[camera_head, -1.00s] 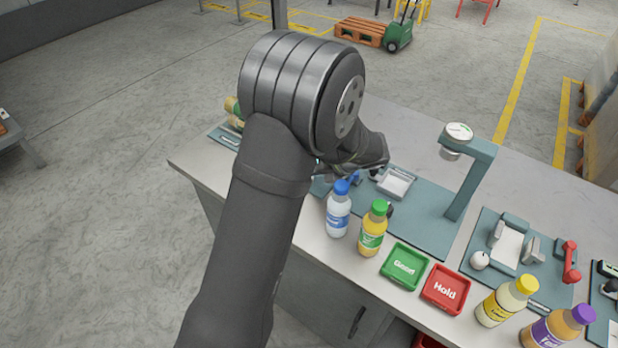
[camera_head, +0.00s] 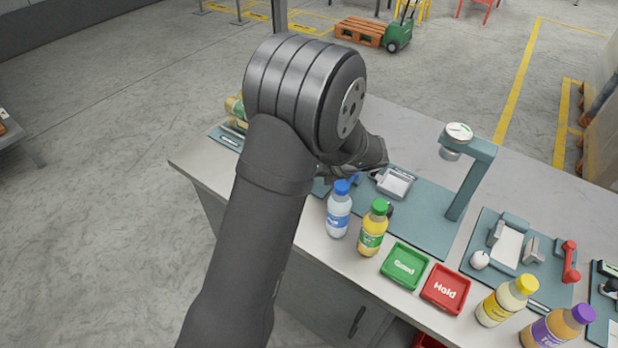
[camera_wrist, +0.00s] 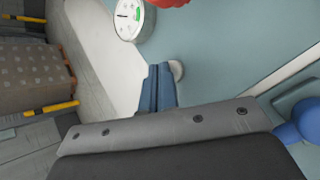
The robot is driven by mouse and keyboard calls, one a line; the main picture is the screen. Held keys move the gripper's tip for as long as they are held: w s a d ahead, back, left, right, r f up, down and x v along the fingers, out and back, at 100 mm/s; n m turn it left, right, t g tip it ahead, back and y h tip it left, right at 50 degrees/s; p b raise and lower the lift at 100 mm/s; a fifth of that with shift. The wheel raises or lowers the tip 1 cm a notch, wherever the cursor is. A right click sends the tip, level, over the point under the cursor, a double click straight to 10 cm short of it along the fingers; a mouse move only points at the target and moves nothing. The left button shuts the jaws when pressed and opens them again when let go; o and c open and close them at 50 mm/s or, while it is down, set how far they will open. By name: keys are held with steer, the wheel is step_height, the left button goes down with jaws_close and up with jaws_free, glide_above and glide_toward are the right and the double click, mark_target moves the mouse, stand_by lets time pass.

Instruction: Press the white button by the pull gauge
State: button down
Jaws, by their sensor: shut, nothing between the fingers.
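A white round button (camera_wrist: 178,70) shows in the wrist view on the teal panel, partly hidden by my gripper. My gripper (camera_wrist: 160,72) is shut and empty; its blue fingertips are right beside the button in this view. Whether they touch it I cannot tell. A round white dial gauge (camera_wrist: 130,18) with a green sector is just above the fingertips in the wrist view, beside a red part. In the head view, a white dial (camera_head: 459,131) sits on a teal stand; I cannot tell if it is the same gauge. My arm hides most of my gripper and the button there.
A blue-capped bottle (camera_head: 339,210) and a green-capped bottle (camera_head: 373,230) stand near the front edge. Green (camera_head: 404,268) and red (camera_head: 446,290) trays lie to their right. A small grey tray (camera_head: 396,183) is on the teal mat beyond them.

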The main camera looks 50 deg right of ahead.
steer(key=shift+s+f, duration=0.1)
steer(key=shift+f, duration=0.1)
steer(key=shift+d+r, duration=0.15)
steer(key=shift+r, duration=0.75)
steer(key=shift+r, duration=0.2)
steer(key=shift+r, duration=2.35)
steer(key=shift+f, duration=0.15)
step_height(320, 180, up, 4)
steer(key=shift+r, duration=0.15)
